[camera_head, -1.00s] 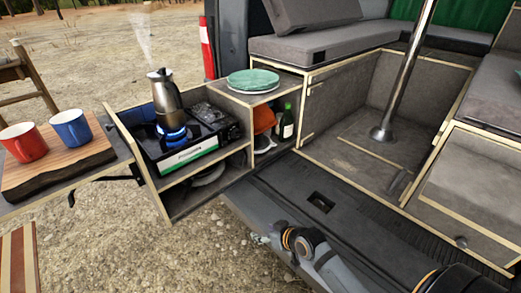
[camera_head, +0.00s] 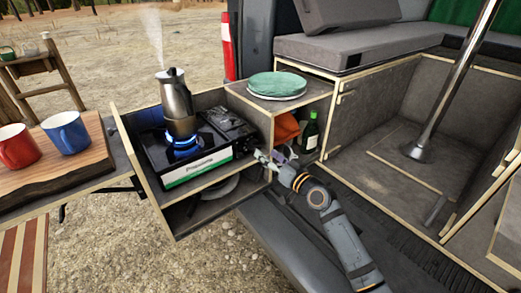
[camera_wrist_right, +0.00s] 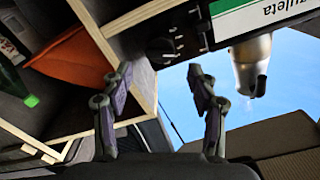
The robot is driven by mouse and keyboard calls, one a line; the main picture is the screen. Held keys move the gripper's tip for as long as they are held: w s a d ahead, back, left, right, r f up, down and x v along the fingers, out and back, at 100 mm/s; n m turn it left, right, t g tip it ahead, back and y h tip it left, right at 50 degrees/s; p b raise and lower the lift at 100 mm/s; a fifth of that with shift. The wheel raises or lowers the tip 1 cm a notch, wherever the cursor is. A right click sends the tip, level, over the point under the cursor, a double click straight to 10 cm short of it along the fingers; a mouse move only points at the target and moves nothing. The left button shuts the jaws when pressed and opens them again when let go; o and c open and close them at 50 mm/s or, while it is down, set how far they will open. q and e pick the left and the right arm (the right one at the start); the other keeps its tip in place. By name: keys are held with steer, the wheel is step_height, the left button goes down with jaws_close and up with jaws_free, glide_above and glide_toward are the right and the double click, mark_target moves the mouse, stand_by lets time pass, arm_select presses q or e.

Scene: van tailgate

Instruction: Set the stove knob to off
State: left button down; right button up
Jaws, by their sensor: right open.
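The black camping stove (camera_head: 215,172) with a green and white front label stands in the pulled-out drawer unit. A blue flame (camera_head: 184,145) burns under a steaming metal moka pot (camera_head: 176,98). The stove's black knob (camera_wrist_right: 160,50) shows in the right wrist view, beside the label, with white marks around it. My right gripper (camera_head: 262,158) is just right of the stove's front right end in the head view. In the wrist view its open, empty fingers (camera_wrist_right: 160,76) stand to either side of the knob's line, apart from it. My left gripper is not in view.
Green plates (camera_head: 277,84) sit on the shelf right of the stove. A dark bottle (camera_head: 310,135) and an orange item (camera_head: 287,127) stand below them, close to my right gripper. Two mugs, red (camera_head: 18,147) and blue (camera_head: 67,132), sit on a wooden board at left.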

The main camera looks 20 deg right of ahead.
mark_target(258, 147)
steer(key=x, duration=0.4)
steer(key=shift+w+a, duration=0.15)
steer(key=shift+w, duration=0.15)
steer(key=c, duration=1.2)
